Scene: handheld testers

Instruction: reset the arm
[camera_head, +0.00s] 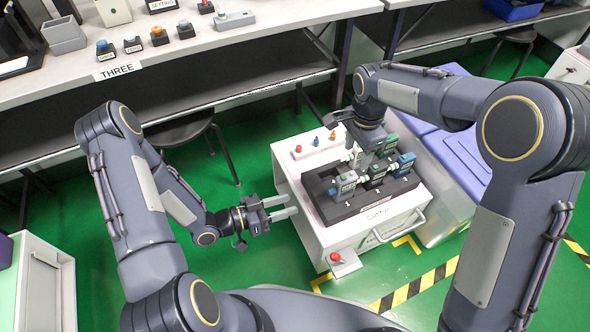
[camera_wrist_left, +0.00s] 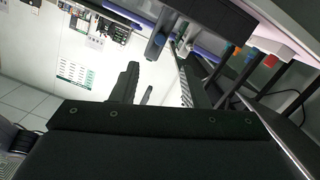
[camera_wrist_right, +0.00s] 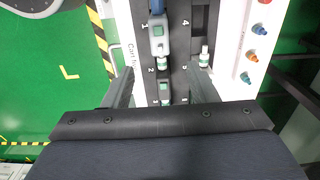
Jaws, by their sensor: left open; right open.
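My left gripper (camera_head: 291,205) is open and empty in the head view, beside the left side of the white cart (camera_head: 322,236). Its two fingers (camera_wrist_left: 157,72) stand apart in the left wrist view with nothing held. My right gripper (camera_head: 366,157) is above the black rack (camera_head: 350,208) on the cart; the arm partly hides its fingers. In the right wrist view its fingers (camera_wrist_right: 162,76) are spread over numbered slots. Grey and green handheld testers (camera_wrist_right: 159,38) stand in the rack, including one blue-marked tester (camera_head: 404,163). Whether a finger touches a tester, I cannot tell.
A long bench (camera_head: 250,36) marked THREE carries small devices with coloured knobs. Coloured buttons (camera_head: 316,141) line the cart's back edge. A stool (camera_head: 187,130) is under the bench. Green floor is clear left of the cart.

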